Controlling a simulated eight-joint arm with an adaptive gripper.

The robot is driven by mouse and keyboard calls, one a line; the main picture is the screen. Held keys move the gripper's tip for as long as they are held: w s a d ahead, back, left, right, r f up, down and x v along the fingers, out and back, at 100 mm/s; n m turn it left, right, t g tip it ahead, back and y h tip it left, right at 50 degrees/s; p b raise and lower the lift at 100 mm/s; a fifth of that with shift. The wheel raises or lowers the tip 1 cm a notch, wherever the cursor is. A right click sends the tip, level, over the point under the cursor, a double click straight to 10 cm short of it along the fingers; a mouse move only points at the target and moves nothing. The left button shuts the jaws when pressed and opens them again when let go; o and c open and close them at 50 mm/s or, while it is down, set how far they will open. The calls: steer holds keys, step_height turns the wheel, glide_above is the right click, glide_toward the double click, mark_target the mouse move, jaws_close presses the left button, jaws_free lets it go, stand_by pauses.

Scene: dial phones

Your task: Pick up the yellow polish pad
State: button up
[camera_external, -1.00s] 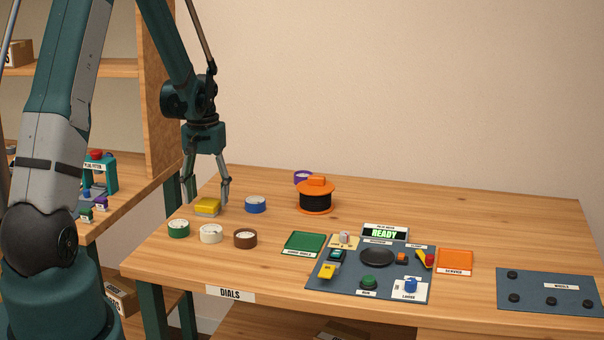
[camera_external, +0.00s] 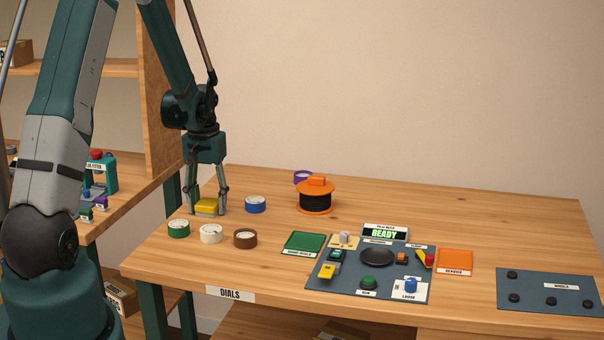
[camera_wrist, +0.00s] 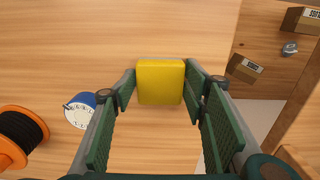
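The yellow polish pad (camera_external: 206,206) is a small yellow block at the left end of the table. My gripper (camera_external: 207,208) points down over it, with one finger on each side. In the wrist view the pad (camera_wrist: 160,82) sits between the fingertips of my gripper (camera_wrist: 160,88), which appear to touch its left and right sides. The pad looks to be still at table level. Its underside is hidden.
A blue-rimmed dial (camera_external: 255,204) and an orange-and-black spool (camera_external: 316,197) stand to the right. Green, white and brown-rimmed dials (camera_external: 211,233) line the front. The pad is near the table's left edge. The back right of the table is clear.

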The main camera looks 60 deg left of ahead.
mark_target(208, 202)
steer(key=c, duration=0.5)
steer(key=shift+r, duration=0.1)
steer(key=shift+c, duration=0.2)
steer(key=shift+r+p, duration=0.65)
steer(key=shift+r, duration=4.25)
